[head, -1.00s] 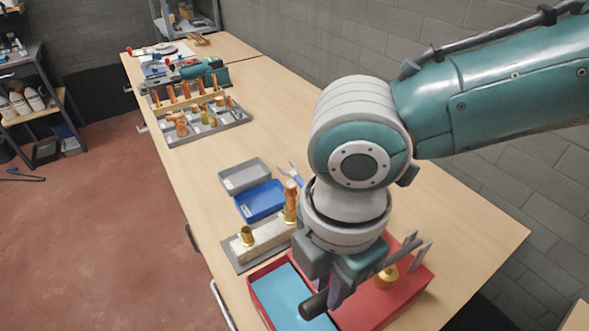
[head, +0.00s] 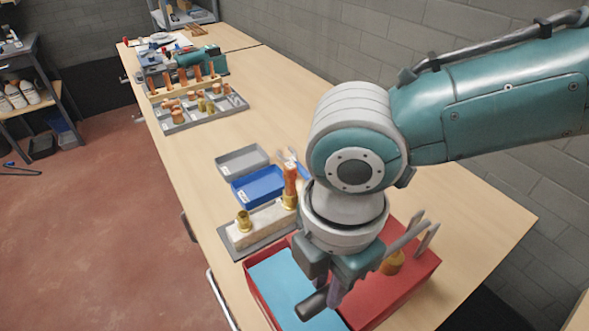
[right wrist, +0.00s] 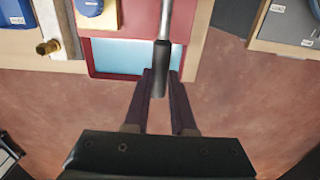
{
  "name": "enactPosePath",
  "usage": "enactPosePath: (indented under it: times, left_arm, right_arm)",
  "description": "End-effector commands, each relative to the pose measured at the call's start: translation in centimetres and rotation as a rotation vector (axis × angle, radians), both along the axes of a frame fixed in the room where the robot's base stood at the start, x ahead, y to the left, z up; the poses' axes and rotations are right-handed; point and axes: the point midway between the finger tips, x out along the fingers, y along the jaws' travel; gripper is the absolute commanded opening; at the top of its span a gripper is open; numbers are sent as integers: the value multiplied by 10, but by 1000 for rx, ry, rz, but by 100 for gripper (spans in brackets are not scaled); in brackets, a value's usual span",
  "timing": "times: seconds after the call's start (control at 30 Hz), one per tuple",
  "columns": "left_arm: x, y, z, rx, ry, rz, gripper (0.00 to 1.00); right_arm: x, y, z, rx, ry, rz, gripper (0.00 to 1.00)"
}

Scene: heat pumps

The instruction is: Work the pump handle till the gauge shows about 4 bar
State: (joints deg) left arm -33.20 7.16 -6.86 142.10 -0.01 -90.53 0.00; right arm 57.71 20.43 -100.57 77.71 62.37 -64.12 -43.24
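The red test pump (head: 408,285) with its blue-floored trough (head: 278,283) stands at the near end of the bench. Its handle ends in a dark grip (head: 312,304), which also shows in the right wrist view (right wrist: 161,65). My right gripper (head: 328,290) reaches down over the trough. A brass-coloured fitting (head: 393,263) on the red body is partly hidden by my right gripper. No gauge reading is legible. My left gripper is out of view.
Behind the pump lie a pale block with brass fittings (head: 259,228), a blue tray (head: 258,185) and a grey tray (head: 242,160). A parts tray (head: 200,112) stands farther back. The bench right of the trays is mostly bare.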

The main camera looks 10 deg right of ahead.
Motion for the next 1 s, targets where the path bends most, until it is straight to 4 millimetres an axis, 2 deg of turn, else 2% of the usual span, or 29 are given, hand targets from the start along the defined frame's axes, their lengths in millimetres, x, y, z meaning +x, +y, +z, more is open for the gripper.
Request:
enactPosePath:
  times: [0.1,0.23,1.0]
  left_arm:
    - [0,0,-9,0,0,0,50]
    - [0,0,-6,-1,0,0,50]
    - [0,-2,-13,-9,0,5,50]
  right_arm:
    - [-1,0,-11,-2,2,0,19]
    - [-1,0,-7,-2,2,0,19]
    - [-1,0,-16,0,2,1,19]
